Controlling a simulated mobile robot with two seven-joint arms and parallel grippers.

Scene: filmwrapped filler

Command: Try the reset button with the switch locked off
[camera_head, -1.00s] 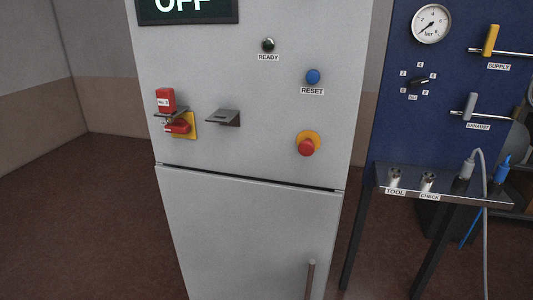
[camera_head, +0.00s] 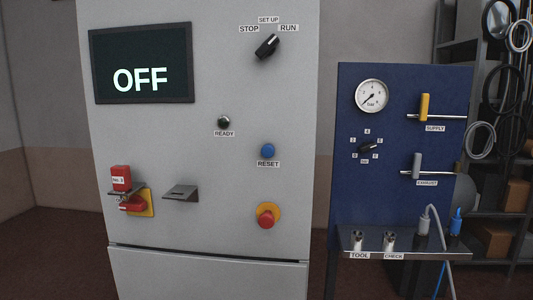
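The blue reset button (camera_head: 268,151) is on the grey cabinet front (camera_head: 210,80), above its RESET label. At the lower left is the red switch (camera_head: 133,203) on a yellow plate (camera_head: 149,200). A red padlock (camera_head: 121,178) with a "No. 3" tag sits just above the switch handle; how its shackle runs is too small to tell. The display (camera_head: 141,62) reads OFF. The dark ready lamp (camera_head: 224,122) looks unlit. The black selector knob (camera_head: 267,46) has STOP, SET UP and RUN labels. Neither of my grippers is in view.
A red emergency button (camera_head: 267,215) on yellow and an empty metal bracket (camera_head: 181,193) project from the cabinet. At right stands a blue panel (camera_head: 345,200) with a gauge (camera_head: 371,96), levers and a shelf (camera_head: 400,254) holding hose fittings. Shelving stands behind it.

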